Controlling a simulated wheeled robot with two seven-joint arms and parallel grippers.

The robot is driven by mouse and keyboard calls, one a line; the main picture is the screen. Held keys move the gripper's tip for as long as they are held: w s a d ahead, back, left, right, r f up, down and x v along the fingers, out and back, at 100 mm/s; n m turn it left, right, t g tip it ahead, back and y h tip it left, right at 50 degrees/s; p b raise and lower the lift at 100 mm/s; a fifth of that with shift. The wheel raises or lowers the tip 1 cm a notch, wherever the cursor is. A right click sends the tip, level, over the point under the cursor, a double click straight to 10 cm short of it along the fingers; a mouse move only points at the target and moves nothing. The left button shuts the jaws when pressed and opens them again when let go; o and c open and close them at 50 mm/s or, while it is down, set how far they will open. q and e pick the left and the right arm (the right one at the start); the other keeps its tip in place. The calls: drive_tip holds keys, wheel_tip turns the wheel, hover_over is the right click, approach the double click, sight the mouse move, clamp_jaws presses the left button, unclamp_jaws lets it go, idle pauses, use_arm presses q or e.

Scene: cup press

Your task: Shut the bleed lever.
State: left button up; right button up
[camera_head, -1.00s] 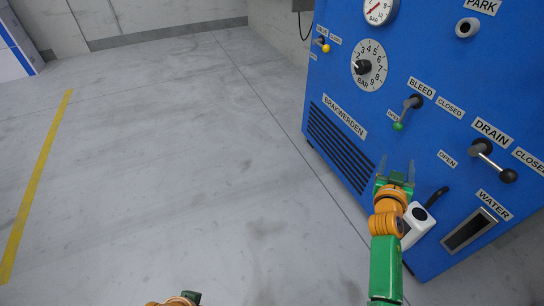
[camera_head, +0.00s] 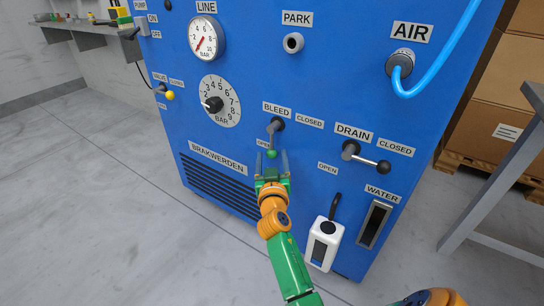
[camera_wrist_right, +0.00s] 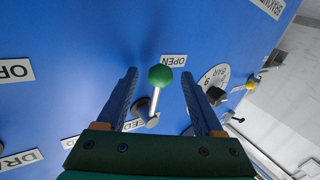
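The bleed lever (camera_head: 275,136) is a short lever with a green knob on the blue panel, under the BLEED label. It hangs down to the OPEN label, and the CLOSED label is up to its right. My right gripper (camera_head: 271,164) is open just below the knob. In the right wrist view, the green knob (camera_wrist_right: 160,76) and its shaft appear between the two spread fingers, with visible gaps on both sides. I cannot tell how deep the knob is between them. My left gripper is not in view.
The drain lever (camera_head: 365,158) with a black knob sticks out to the right. A BAR dial (camera_head: 219,101) and a yellow-knobbed lever (camera_head: 169,95) are to the left. A white box (camera_head: 323,242) is on the panel below. A blue hose (camera_head: 440,70) hangs at the upper right.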

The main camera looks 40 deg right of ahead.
clamp_jaws()
idle(1.3)
